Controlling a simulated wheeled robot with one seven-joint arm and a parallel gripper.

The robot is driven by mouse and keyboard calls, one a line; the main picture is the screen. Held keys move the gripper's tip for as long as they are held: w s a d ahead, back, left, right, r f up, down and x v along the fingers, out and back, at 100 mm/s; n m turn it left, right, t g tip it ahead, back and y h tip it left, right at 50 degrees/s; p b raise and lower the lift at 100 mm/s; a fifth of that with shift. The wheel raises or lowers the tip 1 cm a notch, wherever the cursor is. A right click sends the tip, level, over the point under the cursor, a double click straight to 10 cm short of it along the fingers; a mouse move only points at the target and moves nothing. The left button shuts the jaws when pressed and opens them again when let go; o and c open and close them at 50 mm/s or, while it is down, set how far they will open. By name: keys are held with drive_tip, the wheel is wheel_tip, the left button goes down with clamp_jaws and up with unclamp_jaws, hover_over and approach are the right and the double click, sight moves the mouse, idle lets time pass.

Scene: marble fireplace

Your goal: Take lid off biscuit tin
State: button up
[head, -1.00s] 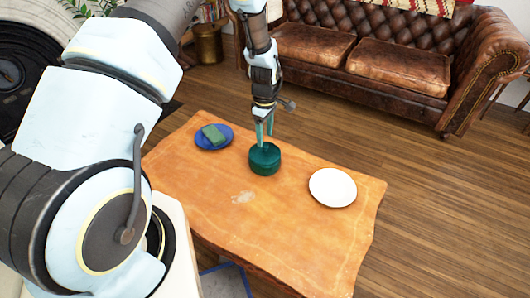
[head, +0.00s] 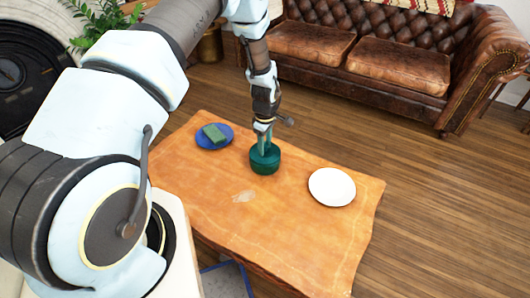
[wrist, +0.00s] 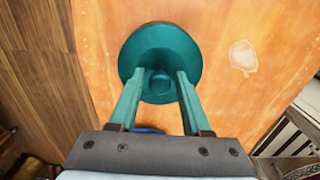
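The biscuit tin (head: 264,166) is a round, dark green tin standing on the wooden table, with its lid (wrist: 160,50) on top. In the wrist view the lid is a teal disc with a round knob (wrist: 158,82) on it. My gripper (head: 265,146) points down at the lid from above. In the wrist view its two teal fingers (wrist: 156,84) are apart, one on each side of the knob, with gaps between. The head view is too small to show whether the fingertips touch the lid.
The orange-brown table (head: 300,235) also bears a blue plate (head: 226,143) with a green block (head: 213,133) at left and an empty white plate (head: 332,187) at right. A pale stain (head: 243,196) marks the front. Table surface between the tin and white plate is free.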

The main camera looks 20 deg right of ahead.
clamp_jaws()
drive_tip(key=shift+r, duration=0.15)
idle(0.4)
